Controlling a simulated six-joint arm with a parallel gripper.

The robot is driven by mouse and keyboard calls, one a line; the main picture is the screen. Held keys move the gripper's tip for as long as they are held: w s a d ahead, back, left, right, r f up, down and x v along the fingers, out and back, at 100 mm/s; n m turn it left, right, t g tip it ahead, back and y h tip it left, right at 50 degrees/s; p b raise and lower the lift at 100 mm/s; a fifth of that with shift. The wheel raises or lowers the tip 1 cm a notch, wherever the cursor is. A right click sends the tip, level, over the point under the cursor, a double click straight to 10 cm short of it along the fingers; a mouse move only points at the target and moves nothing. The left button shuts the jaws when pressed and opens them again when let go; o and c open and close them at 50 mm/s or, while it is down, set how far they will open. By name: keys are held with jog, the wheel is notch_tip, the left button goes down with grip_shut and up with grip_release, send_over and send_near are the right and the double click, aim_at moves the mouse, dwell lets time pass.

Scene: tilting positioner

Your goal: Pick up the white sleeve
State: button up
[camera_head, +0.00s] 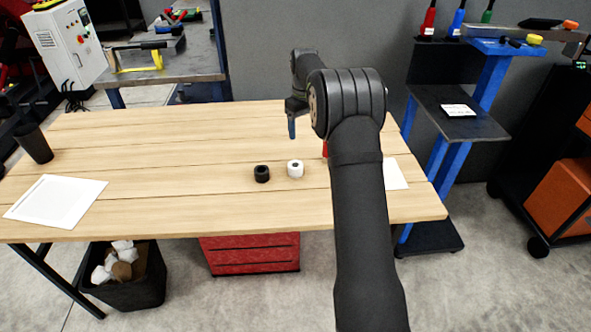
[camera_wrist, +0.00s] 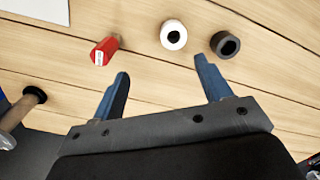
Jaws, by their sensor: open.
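The white sleeve (camera_head: 296,172) stands on the wooden table right of the middle, a short ring with a dark bore. It also shows in the wrist view (camera_wrist: 165,35), beyond the fingertips and between their lines. A black sleeve (camera_head: 262,177) stands beside it, apart from it; it shows in the wrist view (camera_wrist: 225,44) to the right. My gripper (camera_wrist: 162,68) is open and empty, its two blue fingers spread. In the head view my gripper (camera_head: 292,128) hangs above the table, behind the white sleeve. Part of it is hidden by my arm.
White sheets lie on the table (camera_head: 150,150), one at the left (camera_head: 55,201) and one at the right (camera_head: 395,174). A black cup (camera_head: 33,143) stands at the left edge. The table's middle left is clear.

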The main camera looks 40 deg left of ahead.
aim_at(295, 165)
jog(key=s+f+n, duration=0.1)
jog(key=f, duration=0.4)
jog(key=f+n, duration=0.1)
jog(key=f, duration=0.4)
jog(key=s+a+f+n, duration=0.1)
jog(key=f, duration=0.4)
jog(key=shift+s+n, duration=0.3)
jog(key=c, duration=1.3)
